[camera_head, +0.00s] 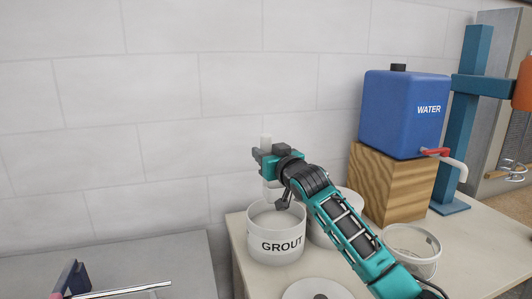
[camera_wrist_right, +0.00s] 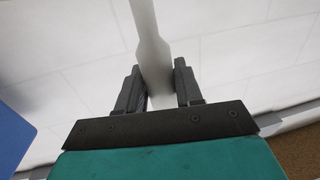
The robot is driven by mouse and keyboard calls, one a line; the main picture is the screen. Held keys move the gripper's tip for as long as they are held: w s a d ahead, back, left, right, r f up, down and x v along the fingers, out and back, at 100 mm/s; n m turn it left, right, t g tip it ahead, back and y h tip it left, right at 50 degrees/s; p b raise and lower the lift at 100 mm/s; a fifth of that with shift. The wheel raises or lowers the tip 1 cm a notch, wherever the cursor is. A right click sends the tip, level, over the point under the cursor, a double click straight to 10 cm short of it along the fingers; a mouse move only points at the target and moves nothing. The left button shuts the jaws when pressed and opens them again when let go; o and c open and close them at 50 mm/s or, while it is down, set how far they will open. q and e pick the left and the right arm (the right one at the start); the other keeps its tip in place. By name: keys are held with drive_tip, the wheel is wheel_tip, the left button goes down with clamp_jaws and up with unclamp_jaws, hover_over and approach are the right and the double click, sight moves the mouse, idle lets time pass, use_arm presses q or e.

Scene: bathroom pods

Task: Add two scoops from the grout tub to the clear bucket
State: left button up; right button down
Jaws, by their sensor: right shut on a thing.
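The white grout tub (camera_head: 276,246), labelled GROUT, stands open at the left of the bench. My right gripper (camera_head: 268,160) is above the tub, shut on the white handle of a scoop (camera_head: 266,141). The handle also shows between the fingers in the right wrist view (camera_wrist_right: 152,50). The scoop's lower part points down at the tub's mouth; the gripper and arm partly hide it, so I cannot tell if it touches grout. The clear bucket (camera_head: 427,267) stands at the right of the bench, partly behind my right arm. My left gripper is not in view.
Another pale tub (camera_head: 354,202) stands behind my right forearm. A round lid (camera_head: 300,292) lies at the front edge. A blue WATER tank (camera_head: 400,105) with a red tap sits on a wooden block (camera_head: 385,185). A tiled wall is close behind. A grey surface (camera_head: 180,265) lies left.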

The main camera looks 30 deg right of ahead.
sight(271, 199)
drive_tip(key=shift+f, duration=0.7)
wheel_tip(271, 199, down, 4)
drive_tip(key=shift+r+b, duration=0.15)
drive_tip(key=shift+b, duration=1)
drive_tip(key=shift+f+b, duration=1.7)
drive_tip(key=shift+f, duration=1.6)
